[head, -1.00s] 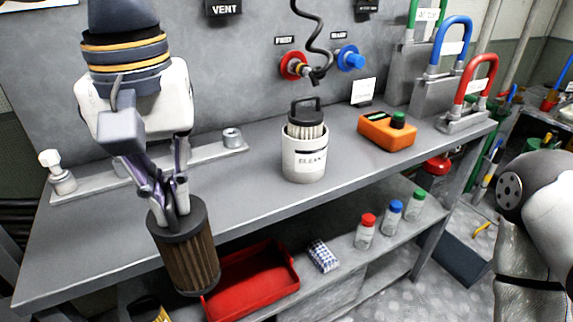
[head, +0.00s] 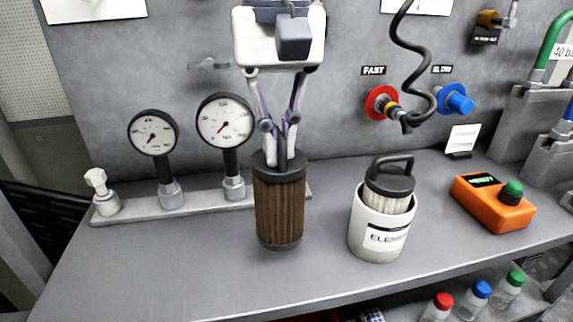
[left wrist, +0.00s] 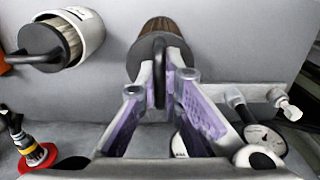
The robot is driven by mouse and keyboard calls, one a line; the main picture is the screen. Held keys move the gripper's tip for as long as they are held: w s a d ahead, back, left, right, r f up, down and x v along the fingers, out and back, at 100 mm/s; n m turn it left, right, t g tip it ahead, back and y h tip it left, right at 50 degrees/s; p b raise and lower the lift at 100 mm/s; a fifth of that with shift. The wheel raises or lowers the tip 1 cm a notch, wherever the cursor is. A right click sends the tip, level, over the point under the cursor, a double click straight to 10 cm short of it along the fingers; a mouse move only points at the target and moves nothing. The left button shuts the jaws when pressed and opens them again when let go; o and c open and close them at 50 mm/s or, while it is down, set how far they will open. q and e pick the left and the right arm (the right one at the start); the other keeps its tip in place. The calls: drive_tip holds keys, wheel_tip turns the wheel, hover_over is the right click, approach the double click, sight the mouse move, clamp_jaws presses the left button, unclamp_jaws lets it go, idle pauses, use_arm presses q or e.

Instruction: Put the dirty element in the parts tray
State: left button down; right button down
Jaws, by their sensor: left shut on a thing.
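The dirty element (head: 280,208) is a brown pleated cylinder with dark end caps. My left gripper (head: 281,160) is shut on its top handle, and the element hangs upright over the bench top; I cannot tell whether its base touches. In the left wrist view the fingers (left wrist: 163,78) close around the handle, with the element (left wrist: 158,30) beyond them. Only a dark red sliver of the parts tray (head: 320,316) shows below the bench's front edge; the rest is hidden. My right gripper is out of view.
A white canister (head: 375,235) with a pale, black-handled element stands right of the dirty element. Two gauges (head: 224,122) on a rail stand behind left. An orange device (head: 492,204) sits at right. Capped bottles (head: 473,302) stand on the lower shelf. The bench's front left is clear.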

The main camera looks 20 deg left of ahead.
use_arm(q)
drive_tip(key=f, duration=0.2)
drive_tip(key=w+f, duration=0.1)
drive_tip(key=shift+w+f, duration=0.2)
drive_tip(key=shift+f, duration=0.2)
drive_tip(key=shift+a+f, duration=0.1)
drive_tip(key=shift+f, duration=0.3)
drive_tip(key=shift+f, duration=0.15)
drive_tip(key=c, duration=1.8)
unclamp_jaws()
drive_tip(key=shift+o, duration=0.2)
